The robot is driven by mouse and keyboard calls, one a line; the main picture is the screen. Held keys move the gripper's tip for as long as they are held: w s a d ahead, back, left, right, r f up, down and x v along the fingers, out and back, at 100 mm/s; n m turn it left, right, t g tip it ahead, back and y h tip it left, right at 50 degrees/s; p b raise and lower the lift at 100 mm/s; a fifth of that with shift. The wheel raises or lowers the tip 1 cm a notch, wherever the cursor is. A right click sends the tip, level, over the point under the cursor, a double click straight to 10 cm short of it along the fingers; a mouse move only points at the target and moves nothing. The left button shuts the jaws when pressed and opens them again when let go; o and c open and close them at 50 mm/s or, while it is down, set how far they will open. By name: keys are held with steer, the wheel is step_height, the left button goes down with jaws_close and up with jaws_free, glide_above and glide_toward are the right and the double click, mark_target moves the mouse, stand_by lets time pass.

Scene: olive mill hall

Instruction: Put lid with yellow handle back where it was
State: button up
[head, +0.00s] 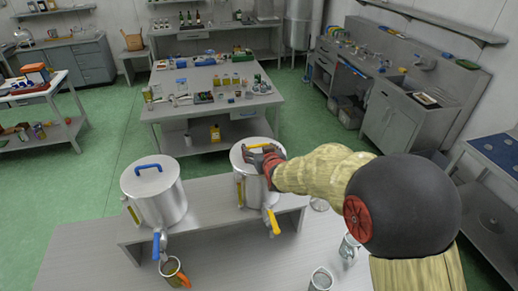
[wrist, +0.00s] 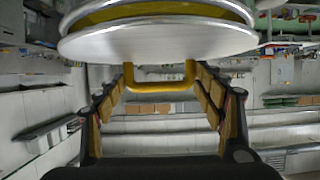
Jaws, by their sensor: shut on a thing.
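The lid with the yellow handle (head: 261,146) is at the top of the right-hand metal canister (head: 251,187) in the head view. My gripper (head: 264,156) reaches it from the right. In the wrist view the lid's silver disc (wrist: 160,42) fills the top, and its yellow handle (wrist: 160,85) stands between my fingers (wrist: 163,88), which are shut on it. A rim with yellow inside shows beyond the disc, so the lid looks slightly apart from the canister's opening. I cannot tell the exact gap.
A second canister (head: 160,200) with a blue-handled lid (head: 149,168) stands to the left on the same raised metal shelf (head: 215,192). A cluttered table (head: 175,112) is behind.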

steer(key=shift+f+b, duration=0.45)
steer(key=shift+b, duration=0.15)
steer(key=o, duration=1.1)
steer(key=shift+o, duration=1.4)
steer(key=shift+o, duration=0.5)
steer(key=shift+f, duration=0.1)
steer(key=shift+s, duration=0.1)
